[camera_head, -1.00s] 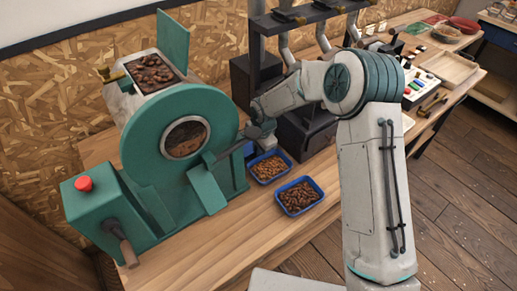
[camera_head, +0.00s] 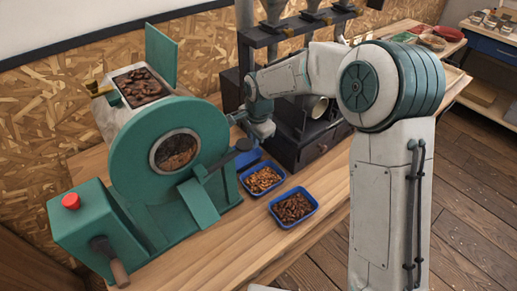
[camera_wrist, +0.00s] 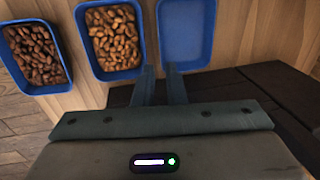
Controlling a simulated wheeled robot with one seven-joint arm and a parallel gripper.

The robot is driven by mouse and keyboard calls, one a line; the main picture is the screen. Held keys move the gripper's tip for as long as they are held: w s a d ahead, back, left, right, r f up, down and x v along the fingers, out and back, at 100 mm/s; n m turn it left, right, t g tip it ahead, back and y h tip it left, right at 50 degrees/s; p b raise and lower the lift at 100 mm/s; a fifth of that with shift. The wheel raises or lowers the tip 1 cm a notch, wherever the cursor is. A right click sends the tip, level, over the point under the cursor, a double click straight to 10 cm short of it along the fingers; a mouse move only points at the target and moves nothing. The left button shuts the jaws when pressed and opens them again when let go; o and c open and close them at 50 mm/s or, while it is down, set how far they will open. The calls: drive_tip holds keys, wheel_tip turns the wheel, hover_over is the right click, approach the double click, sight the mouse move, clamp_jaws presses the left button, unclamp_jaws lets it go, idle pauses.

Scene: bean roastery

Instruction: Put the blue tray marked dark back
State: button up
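Three blue trays stand in a row on the bench. The nearest tray (camera_head: 317,208) holds dark brown beans; it is at the left in the wrist view (camera_wrist: 68,88). The middle tray (camera_head: 281,182) holds lighter brown beans and shows in the wrist view (camera_wrist: 81,40). The third tray (camera_wrist: 187,32) looks empty; only part of it shows in the head view (camera_head: 247,158). No marking is readable on any tray. My gripper (camera_wrist: 160,69) is slightly open, with a narrow empty gap. Its fingertips appear near the facing edges of the middle and empty trays; contact cannot be told.
A green roaster (camera_head: 170,150) stands left of the trays. A dark stand (camera_head: 305,150) with a pale cup (camera_head: 319,107) is at the right behind them. Bare bench (camera_head: 235,245) lies in front.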

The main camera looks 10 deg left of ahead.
drive_tip(key=shift+d+r, duration=0.15)
drive_tip(key=shift+r, duration=0.1)
drive_tip(key=s+d+r+n+h, duration=0.1)
drive_tip(key=s+d+r, duration=0.2)
drive_tip(key=d, duration=0.3)
drive_tip(key=s+d+r+n+t, duration=0.1)
drive_tip(key=s+d+r+n, duration=0.1)
drive_tip(key=s+d+r, duration=0.3)
drive_tip(key=s+d+r+n+h, duration=0.1)
drive_tip(key=s+d+r, duration=0.1)
drive_tip(key=d, duration=0.5)
drive_tip(key=s+d+n, duration=0.4)
drive_tip(key=s+d, duration=0.6)
drive_tip(key=s, duration=0.5)
drive_tip(key=shift+r+t, duration=0.25)
drive_tip(key=shift+t, duration=0.05)
drive_tip(key=shift+d, duration=0.1)
